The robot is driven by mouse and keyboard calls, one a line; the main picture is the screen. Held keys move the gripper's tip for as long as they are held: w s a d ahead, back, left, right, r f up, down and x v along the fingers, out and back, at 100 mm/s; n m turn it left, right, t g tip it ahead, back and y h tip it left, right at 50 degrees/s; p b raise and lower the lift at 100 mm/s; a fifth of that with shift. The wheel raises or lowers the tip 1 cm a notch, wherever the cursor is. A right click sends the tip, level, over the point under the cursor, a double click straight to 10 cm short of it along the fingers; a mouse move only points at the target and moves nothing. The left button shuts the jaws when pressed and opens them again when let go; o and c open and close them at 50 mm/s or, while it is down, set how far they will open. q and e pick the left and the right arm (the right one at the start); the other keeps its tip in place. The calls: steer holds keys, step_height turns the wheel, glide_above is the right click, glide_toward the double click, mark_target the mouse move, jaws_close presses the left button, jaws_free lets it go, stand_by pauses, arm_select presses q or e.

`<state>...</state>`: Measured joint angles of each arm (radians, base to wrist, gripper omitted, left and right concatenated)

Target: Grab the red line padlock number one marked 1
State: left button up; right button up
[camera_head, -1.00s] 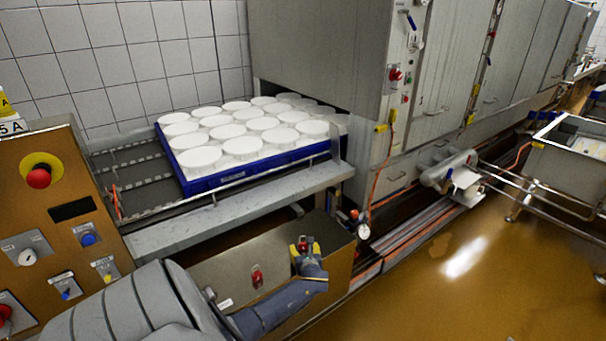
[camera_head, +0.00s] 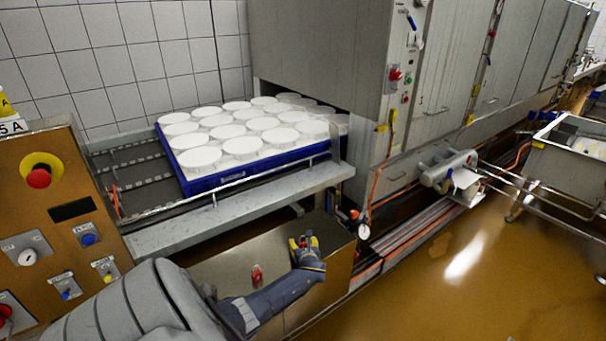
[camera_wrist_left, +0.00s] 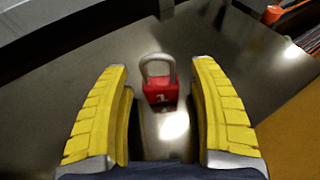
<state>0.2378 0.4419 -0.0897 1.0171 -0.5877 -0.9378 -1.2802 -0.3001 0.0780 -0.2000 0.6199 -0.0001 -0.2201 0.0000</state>
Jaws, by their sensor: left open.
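The red padlock marked 1 (camera_wrist_left: 160,92) has a grey shackle and sits on a dark, shiny metal surface in the left wrist view. It appears between the two yellow fingers of my left gripper (camera_wrist_left: 160,65), with a gap on both sides. In the head view, my left gripper (camera_head: 304,242) is over the metal box (camera_head: 225,262), open, with a bit of the red padlock (camera_head: 303,243) showing between its fingers. A second red padlock (camera_head: 257,275) is on the box, left of the gripper. My right gripper is not in view.
A blue tray (camera_head: 215,181) of white cheese moulds stands on the conveyor behind the box. A control panel (camera_head: 60,225) with buttons is at the left. A pressure gauge (camera_head: 364,231) and orange cable are right of the box. Wet brown floor lies at the right.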

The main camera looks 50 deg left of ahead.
arm_select(q)
steer(key=shift+c, duration=0.3)
jaws_close()
steer(key=shift+r, duration=0.15)
